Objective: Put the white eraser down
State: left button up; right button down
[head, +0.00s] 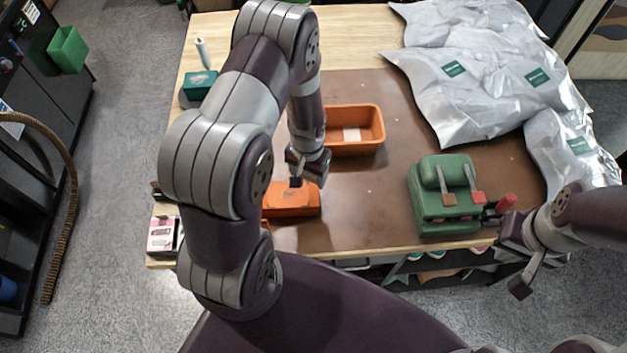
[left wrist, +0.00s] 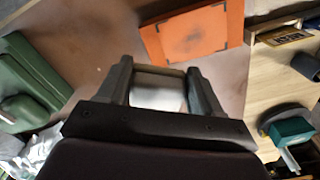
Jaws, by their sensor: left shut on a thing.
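My left gripper (head: 299,181) hangs over the brown mat, just behind an orange block (head: 291,198). In the left wrist view, its fingers (left wrist: 158,88) are shut on the white eraser (left wrist: 158,95), a pale piece between them. The eraser is hidden behind the gripper in the head view, and I cannot tell if it touches the mat. The orange block also shows in the left wrist view (left wrist: 196,32), apart from the fingers, with a dark smudge on top. My right gripper (head: 508,262) is at the right front edge, its fingers spread, holding nothing visible.
An orange tray (head: 372,146) with a pale piece inside stands behind the left gripper. A green device (head: 431,207) with levers and a red handle is at the right. Silver bags (head: 450,40) cover the back right. A teal box (head: 198,85) stands back left. The brown mat (head: 362,206) is clear mid-front.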

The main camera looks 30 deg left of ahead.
pick_arm(q)
jog(key=w+f+n+b, duration=0.1)
jog(key=w+f+b, duration=0.1)
jog(key=b, duration=0.1)
jog(key=w+a+f+n+b, duration=0.1)
jog(key=w+n+b, duration=0.1)
jog(key=b, duration=0.1)
jog(key=shift+f+b, duration=0.35)
jog(key=w+a+f+n+b, duration=0.1)
jog(key=w+a+n+b, duration=0.1)
jog(key=w+n+b, duration=0.55)
jog(key=p, duration=0.4)
send_over(283, 161)
notch_tip(283, 161, down, 6)
jog(key=shift+f, duration=0.1)
notch_tip(283, 161, down, 4)
jog(key=shift+s+d+r+p, duration=0.1)
jog(key=shift+r+p, duration=0.15)
jog(key=shift+p, duration=0.75)
jog(key=shift+f, duration=0.35)
jog(key=shift+f+b, duration=0.15)
jog(key=shift+b, duration=0.15)
jog(key=o, duration=1)
